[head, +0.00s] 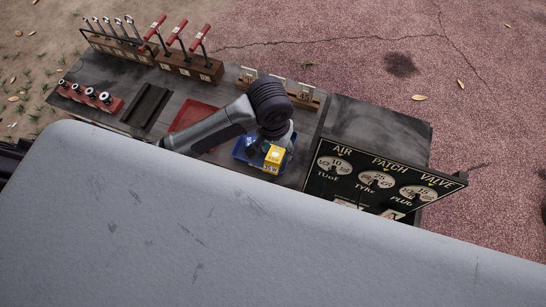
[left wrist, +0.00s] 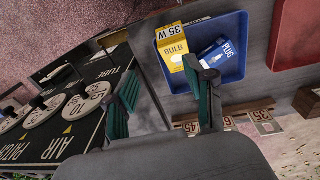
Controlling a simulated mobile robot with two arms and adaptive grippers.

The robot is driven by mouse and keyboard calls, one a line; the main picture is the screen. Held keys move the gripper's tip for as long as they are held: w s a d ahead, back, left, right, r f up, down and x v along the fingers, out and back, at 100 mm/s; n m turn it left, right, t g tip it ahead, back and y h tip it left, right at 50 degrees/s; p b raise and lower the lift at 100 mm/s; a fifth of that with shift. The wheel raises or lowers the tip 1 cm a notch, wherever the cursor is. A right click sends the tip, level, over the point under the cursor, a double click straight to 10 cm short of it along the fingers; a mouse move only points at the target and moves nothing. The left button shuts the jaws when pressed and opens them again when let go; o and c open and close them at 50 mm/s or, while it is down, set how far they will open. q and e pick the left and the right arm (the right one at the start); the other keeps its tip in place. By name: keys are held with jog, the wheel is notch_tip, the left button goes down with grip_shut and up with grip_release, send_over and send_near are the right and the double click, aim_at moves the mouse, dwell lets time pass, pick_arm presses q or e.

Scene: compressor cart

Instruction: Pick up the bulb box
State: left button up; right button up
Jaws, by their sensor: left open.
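The yellow bulb box (head: 274,160), marked "35 W" and "BULB", stands in the blue tray (head: 240,154) on the cart top. In the left wrist view the bulb box (left wrist: 173,42) is at the upper middle, beside a blue and white plug box (left wrist: 217,52) in the same tray. My left gripper (head: 270,141) is above the tray, just behind the bulb box in the head view. In the left wrist view its two fingers are apart and empty, with the right fingertip overlapping the lower edge of the bulb box. Whether they touch is unclear. My right gripper is out of view.
A red tray (head: 190,116) lies to the left, with a dark tray (head: 148,106) beyond. Wooden racks with red-handled tools (head: 188,62) and number tags (head: 304,90) line the back.

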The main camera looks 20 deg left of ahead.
aim_at(272, 157)
pick_arm(q)
jog(key=shift+n+y, duration=0.4)
jog(key=shift+y, duration=0.1)
jog(key=f, duration=0.3)
jog(key=w+a+f, duration=0.1)
jog(key=f, duration=0.2)
jog(key=a+f, duration=0.1)
jog(key=f, duration=0.2)
jog(key=shift+w, duration=0.25)
notch_tip(272, 157, down, 5)
jog(key=shift+w, duration=0.15)
jog(key=shift+o, duration=1)
jog(key=shift+r+p, duration=0.1)
jog(key=shift+p, duration=0.2)
jog(key=c, duration=0.5)
